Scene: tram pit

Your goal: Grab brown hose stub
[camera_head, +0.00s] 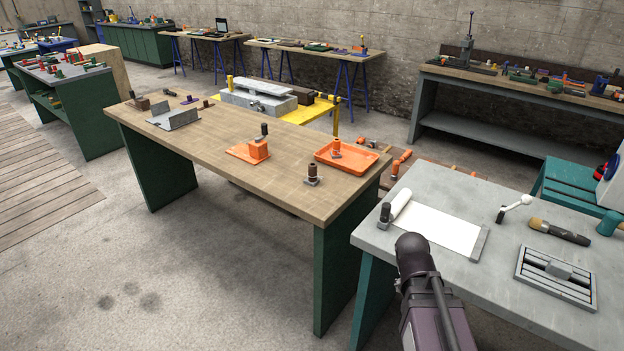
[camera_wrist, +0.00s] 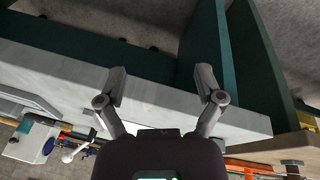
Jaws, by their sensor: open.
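A brown stub (camera_head: 313,171) stands upright on a small grey base near the front edge of the wooden-topped table (camera_head: 215,155), towards its right end. I cannot tell for sure which is the hose stub. My gripper (camera_wrist: 161,84) is open with nothing between its fingers, above the edge of the grey table (camera_wrist: 245,118). No brown stub is clear in the wrist view. In the head view only my dark arm shows, at the lower right; my fingers cannot be made out there.
An orange block (camera_head: 258,149) with a dark knob stands on the wooden table. A grey bracket (camera_head: 174,118) lies at its far left. The grey table holds a white sheet roll (camera_head: 435,222), a brush (camera_head: 558,231) and a slotted vise (camera_head: 556,274).

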